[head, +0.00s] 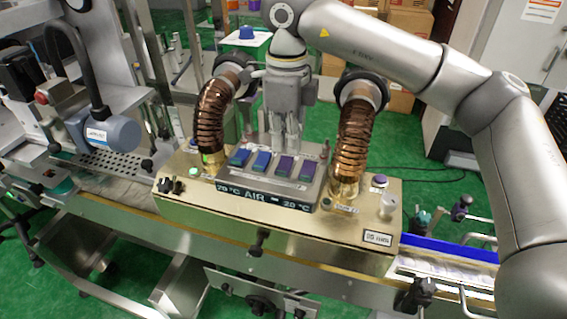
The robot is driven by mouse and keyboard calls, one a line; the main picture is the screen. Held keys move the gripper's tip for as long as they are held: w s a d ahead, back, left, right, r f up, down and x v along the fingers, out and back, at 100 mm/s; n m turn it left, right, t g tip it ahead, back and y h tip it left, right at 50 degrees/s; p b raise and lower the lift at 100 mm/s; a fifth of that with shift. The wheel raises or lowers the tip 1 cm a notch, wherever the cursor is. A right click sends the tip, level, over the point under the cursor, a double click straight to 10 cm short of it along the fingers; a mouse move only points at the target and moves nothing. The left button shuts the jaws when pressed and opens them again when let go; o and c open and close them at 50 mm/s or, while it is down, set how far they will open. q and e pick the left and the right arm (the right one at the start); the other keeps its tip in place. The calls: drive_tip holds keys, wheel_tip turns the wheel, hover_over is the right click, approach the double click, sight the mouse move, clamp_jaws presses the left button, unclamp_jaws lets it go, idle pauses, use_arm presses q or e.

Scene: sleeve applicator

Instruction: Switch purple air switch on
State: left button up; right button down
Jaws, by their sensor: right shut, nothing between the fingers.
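A row of rocker switches sits on the raised panel of a brass-coloured box, above a display reading "AIR" (254,195). Two are blue, and two at the right are purple: one purple switch (284,166) and another purple switch (308,170). I cannot tell their on or off positions. My right gripper (287,148) points down just behind the row, close to the purple switches. Its fingers are shut and empty. I cannot tell whether the fingertips touch anything. My left gripper is not in view.
Copper-coloured ribbed hoses stand on both sides of my gripper, the left hose (211,117) and the right hose (354,132). A round purple button (380,181) and a silver knob (388,206) are at the box's right end. A conveyor runs below.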

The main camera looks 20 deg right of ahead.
sight(286, 160)
drive_tip(key=shift+f+b, duration=0.95)
drive_tip(key=shift+f, duration=0.25)
idle(0.6)
drive_tip(key=shift+r, duration=0.1)
drive_tip(key=shift+r+p, duration=2.3)
drive_tip(key=shift+r, duration=1.2)
drive_tip(key=shift+f, duration=0.1)
